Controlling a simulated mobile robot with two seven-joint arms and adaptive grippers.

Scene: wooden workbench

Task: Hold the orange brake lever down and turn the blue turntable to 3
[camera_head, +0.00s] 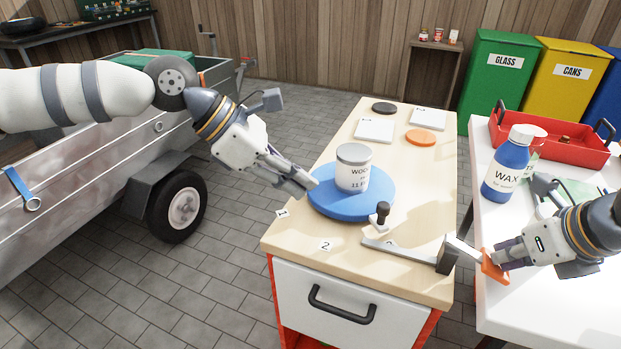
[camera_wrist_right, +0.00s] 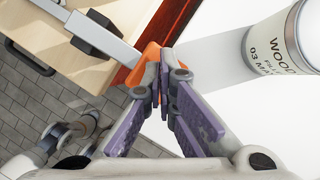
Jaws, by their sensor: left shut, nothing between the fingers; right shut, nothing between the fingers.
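The blue turntable (camera_head: 325,202) sits on the wooden bench top and carries a white can (camera_head: 353,172). A dark knob (camera_head: 382,211) stands at its front right rim. My left gripper (camera_head: 312,184) is shut and empty, its fingertips at the turntable's left rim; contact is unclear. Marks 1 (camera_head: 282,212) and 2 (camera_head: 326,245) show on the bench; I cannot read a 3. The orange brake lever handle (camera_head: 494,268) sticks out past the bench's right edge. My right gripper (camera_head: 502,256) is shut, its fingertips against the handle (camera_wrist_right: 150,54), not around it. I cannot tell how far the lever is pressed.
A metal bar (camera_head: 400,251) and dark block (camera_head: 447,256) join the lever at the bench's front right. A white table at right holds a blue WAX bottle (camera_head: 508,166) and red tray (camera_head: 560,146). White squares and an orange disc (camera_head: 421,138) lie behind the turntable.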

